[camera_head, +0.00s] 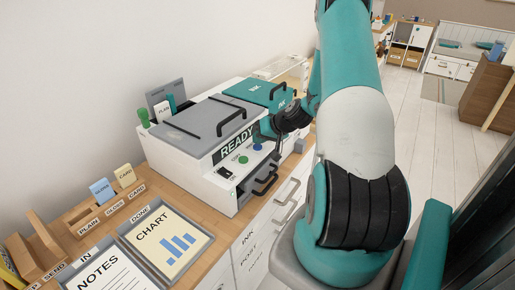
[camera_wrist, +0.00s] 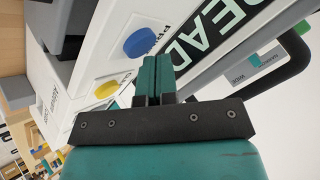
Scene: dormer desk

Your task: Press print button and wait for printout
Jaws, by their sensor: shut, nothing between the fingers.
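The printer (camera_head: 190,150) is a white machine with a grey lid on the desk. Its dark display (camera_head: 235,146) reads READY. In the wrist view, a blue button (camera_wrist: 139,43) sits beside a partly hidden label starting with P, and a yellow button (camera_wrist: 107,89) lies nearby. My gripper (camera_head: 268,127) is shut and empty, close to the printer's front by the right end of the display. Its fingertips (camera_wrist: 156,62) appear just beside the blue button in the wrist view; contact is not clear.
A teal-lidded machine (camera_head: 258,92) stands behind the printer. Black-handled slots (camera_head: 265,178) are on the front. DONE tray (camera_head: 167,240) with a chart and IN tray (camera_head: 105,275) with notes lie front left. White drawers (camera_head: 255,240) are below.

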